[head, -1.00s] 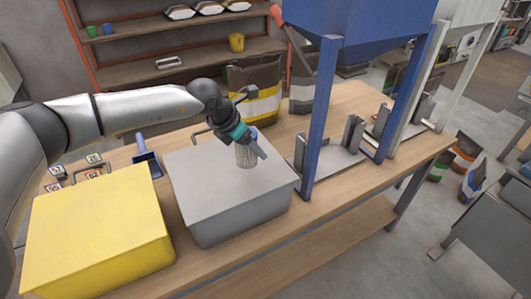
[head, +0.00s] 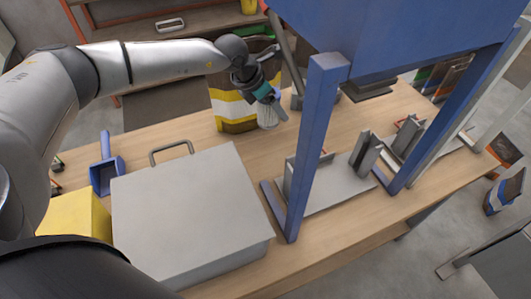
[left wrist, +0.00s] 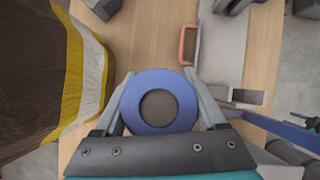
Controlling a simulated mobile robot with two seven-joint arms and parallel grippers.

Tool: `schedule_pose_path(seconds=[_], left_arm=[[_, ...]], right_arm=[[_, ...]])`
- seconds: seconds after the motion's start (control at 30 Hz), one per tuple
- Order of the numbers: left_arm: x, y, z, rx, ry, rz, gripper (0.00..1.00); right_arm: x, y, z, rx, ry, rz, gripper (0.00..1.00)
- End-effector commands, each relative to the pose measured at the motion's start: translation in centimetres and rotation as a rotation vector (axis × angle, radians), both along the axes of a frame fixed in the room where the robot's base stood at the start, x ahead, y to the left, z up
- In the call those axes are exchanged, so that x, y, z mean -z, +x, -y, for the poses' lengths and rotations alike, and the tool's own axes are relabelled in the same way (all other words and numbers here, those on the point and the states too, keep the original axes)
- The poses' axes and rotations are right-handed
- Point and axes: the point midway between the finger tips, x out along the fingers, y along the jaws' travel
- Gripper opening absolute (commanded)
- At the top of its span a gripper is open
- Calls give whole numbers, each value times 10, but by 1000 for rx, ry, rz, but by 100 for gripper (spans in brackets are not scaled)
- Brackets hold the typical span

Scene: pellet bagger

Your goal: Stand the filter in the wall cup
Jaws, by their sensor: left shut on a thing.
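The filter is a pale ribbed cylinder (head: 268,117) with a blue ring end, which faces the camera in the left wrist view (left wrist: 133,113). My left gripper (head: 272,97) is shut on it, with one finger on each side of the blue ring. It holds the filter roughly upright in front of the striped bag, seemingly above the bench. I cannot make out the wall cup for certain in either view. My right gripper is not in view.
The striped bag (head: 233,108) stands close beside the filter, and in the left wrist view (left wrist: 75,75). A grey lidded box (head: 190,215), a yellow box (head: 75,215) and a blue scoop (head: 107,172) are left. Blue frame posts (head: 308,150) stand right. Bench (head: 240,155) between is clear.

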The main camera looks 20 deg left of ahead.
Motion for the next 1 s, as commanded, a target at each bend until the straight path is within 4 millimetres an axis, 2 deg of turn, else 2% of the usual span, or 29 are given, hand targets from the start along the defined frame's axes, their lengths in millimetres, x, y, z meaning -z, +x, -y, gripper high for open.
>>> schedule_pose_path(seconds=[0.03, 0.2, 0.4, 0.53, 0.67, 0.9, 1.0], left_arm=[[15, -1, 0, 0, 1, -5, 13], [62, -1, 1, 0, 1, -4, 13], [114, -1, 1, 0, 2, -3, 13], [134, 0, 0, 1, 0, 0, 13], [142, -1, 1, 1, 0, 0, 13], [178, -1, 1, 1, 0, -1, 13], [183, 0, 0, 1, 0, 0, 13]], right_arm=[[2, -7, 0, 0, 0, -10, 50], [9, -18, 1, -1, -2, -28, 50], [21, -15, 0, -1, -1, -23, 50], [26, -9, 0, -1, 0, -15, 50], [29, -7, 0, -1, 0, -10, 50], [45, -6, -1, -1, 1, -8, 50], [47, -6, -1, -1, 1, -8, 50]])
